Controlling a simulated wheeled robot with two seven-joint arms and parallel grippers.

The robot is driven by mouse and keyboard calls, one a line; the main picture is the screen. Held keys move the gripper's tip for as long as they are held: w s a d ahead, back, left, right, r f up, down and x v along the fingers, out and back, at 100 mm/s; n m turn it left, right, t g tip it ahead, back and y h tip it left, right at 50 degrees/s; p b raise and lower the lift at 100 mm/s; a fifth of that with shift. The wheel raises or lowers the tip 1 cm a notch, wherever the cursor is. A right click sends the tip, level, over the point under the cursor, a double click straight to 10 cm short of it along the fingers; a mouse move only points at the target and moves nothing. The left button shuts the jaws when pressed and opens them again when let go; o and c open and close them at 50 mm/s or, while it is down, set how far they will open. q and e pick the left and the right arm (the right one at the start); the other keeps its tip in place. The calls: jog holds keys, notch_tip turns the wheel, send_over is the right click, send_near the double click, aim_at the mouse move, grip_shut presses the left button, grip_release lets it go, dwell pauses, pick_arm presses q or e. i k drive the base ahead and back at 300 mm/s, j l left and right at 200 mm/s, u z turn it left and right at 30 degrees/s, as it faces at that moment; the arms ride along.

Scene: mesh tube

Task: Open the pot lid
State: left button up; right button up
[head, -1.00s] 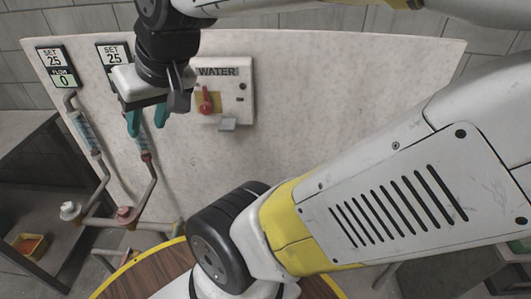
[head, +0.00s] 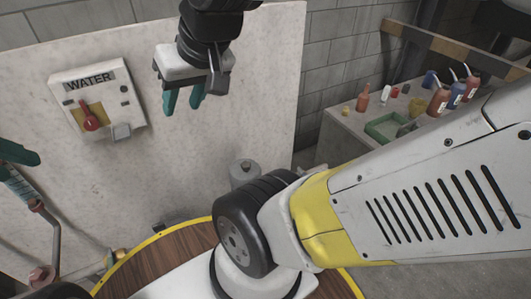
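A grey, round, lidded metal vessel (head: 245,171), which looks like the pot, shows in the head view behind my arm's black joint. Its lower part is hidden, and the lid appears to sit on top. My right gripper (head: 184,101) hangs above and to the left of it, in front of the pale panel. Its two teal fingers are apart with nothing between them.
A pale panel (head: 250,70) carries a WATER box with a red handle (head: 90,120). A pipe with a flow tube stands at the left. A round wooden table (head: 180,250) with a yellow rim is below. A bench (head: 345,135) with bottles and a green tray is at right.

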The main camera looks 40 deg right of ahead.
aim_at(242, 171)
jog(key=z, duration=1.2)
jog(key=k+j+u, duration=0.2)
jog(key=j, duration=0.2)
jog(key=j+u, duration=0.15)
jog(key=j, duration=0.25)
